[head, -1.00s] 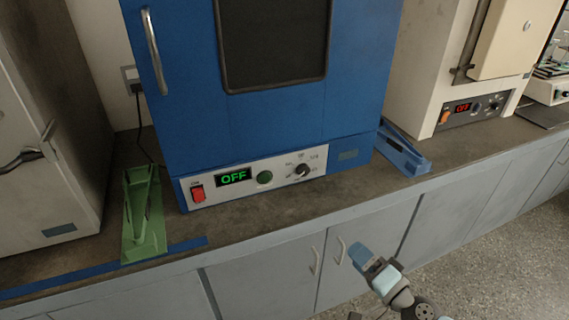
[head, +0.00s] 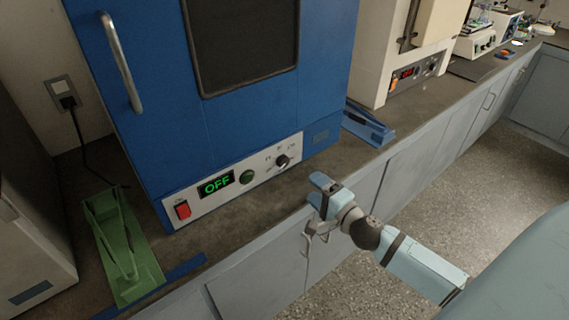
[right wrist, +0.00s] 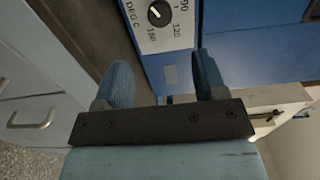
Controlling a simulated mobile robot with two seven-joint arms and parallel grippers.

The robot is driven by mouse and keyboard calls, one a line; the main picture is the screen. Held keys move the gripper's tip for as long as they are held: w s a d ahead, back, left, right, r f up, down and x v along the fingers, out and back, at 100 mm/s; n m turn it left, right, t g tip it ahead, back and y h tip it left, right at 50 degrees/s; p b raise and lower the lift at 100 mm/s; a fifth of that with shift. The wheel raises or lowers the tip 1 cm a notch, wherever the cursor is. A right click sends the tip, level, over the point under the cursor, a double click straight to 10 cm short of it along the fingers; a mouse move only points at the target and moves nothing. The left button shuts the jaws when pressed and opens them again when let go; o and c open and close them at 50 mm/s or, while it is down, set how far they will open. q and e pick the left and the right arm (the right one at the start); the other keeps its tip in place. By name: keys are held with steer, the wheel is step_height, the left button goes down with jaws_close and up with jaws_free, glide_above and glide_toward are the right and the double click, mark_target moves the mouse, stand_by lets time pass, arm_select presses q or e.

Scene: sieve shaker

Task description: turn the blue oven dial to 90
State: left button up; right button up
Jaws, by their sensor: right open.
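The blue oven (head: 150,120) stands on the counter with a pale control panel along its bottom edge. Its black dial (head: 282,160) is at the panel's right end, with printed marks around it. The display (head: 216,185) reads OFF. My right gripper (head: 320,189) is at the counter's front edge, in front of and below the dial, apart from it. In the right wrist view its blue fingers (right wrist: 160,70) are spread and empty. My left gripper is not in view.
A red switch (head: 183,209) and green button (head: 246,177) share the panel. A green holder (head: 126,250) stands left of the oven and a blue one (head: 368,126) right. A cream oven (head: 372,50) stands farther right. Counter before the dial is clear.

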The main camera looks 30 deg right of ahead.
mark_target(285, 163)
steer(key=w, duration=0.7)
steer(key=w+a, duration=0.1)
steer(key=w, duration=0.3)
steer(key=shift+w, duration=0.35)
steer(key=c, duration=0.9)
